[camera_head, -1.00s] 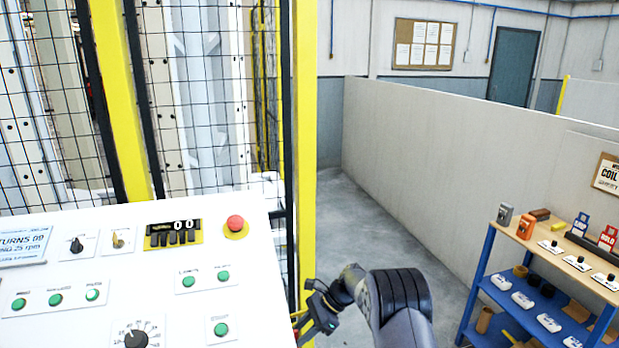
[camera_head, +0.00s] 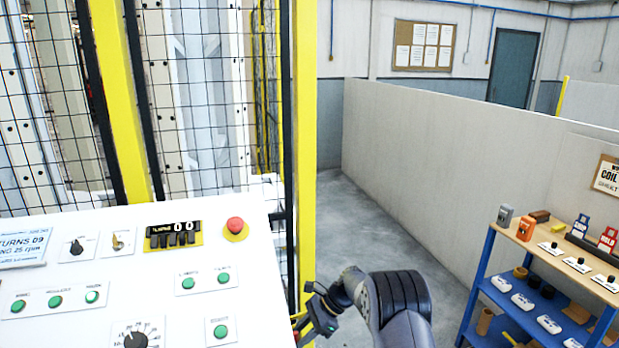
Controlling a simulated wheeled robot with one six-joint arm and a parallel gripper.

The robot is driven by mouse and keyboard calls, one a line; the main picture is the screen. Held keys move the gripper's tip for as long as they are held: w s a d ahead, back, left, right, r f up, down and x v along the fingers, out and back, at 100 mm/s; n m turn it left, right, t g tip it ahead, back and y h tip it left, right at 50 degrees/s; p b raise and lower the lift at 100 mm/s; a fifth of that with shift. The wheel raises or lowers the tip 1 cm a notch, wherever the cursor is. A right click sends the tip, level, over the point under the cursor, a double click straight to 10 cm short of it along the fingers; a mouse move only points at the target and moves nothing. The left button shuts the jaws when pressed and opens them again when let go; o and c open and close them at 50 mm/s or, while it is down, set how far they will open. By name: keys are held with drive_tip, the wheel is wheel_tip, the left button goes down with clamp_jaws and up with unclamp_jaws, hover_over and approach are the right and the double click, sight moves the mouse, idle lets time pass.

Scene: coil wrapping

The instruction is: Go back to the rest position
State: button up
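My arm rises from the bottom edge, and my gripper (camera_head: 304,326) is at its left end, low in the view, just right of the white control panel (camera_head: 130,262). The gripper is small and dark, seen from behind, and I cannot tell whether its fingers are open or shut. No held object can be made out.
A yellow-framed mesh fence (camera_head: 305,150) stands behind the panel. A blue shelf rack (camera_head: 478,280) with small devices stands at the right. A low grey partition (camera_head: 450,150) runs behind it. The grey floor (camera_head: 370,225) between is clear.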

drive_tip(key=shift+s+a+f+n+t+y+b, duration=0.15)
drive_tip(key=shift+n+t+y+b, duration=0.15)
drive_tip(key=shift+t+b, duration=0.25)
drive_tip(key=shift+s+f+n+t+y+b, duration=0.15)
drive_tip(key=shift+n+t+b, duration=0.25)
drive_tip(key=shift+t, duration=0.25)
drive_tip(key=shift+s+a+f+n+t+y+b, duration=0.15)
drive_tip(key=shift+n+t+y+b, duration=0.15)
drive_tip(key=shift+t+b, duration=0.25)
drive_tip(key=shift+d, duration=0.1)
drive_tip(key=shift+d+r, duration=0.1)
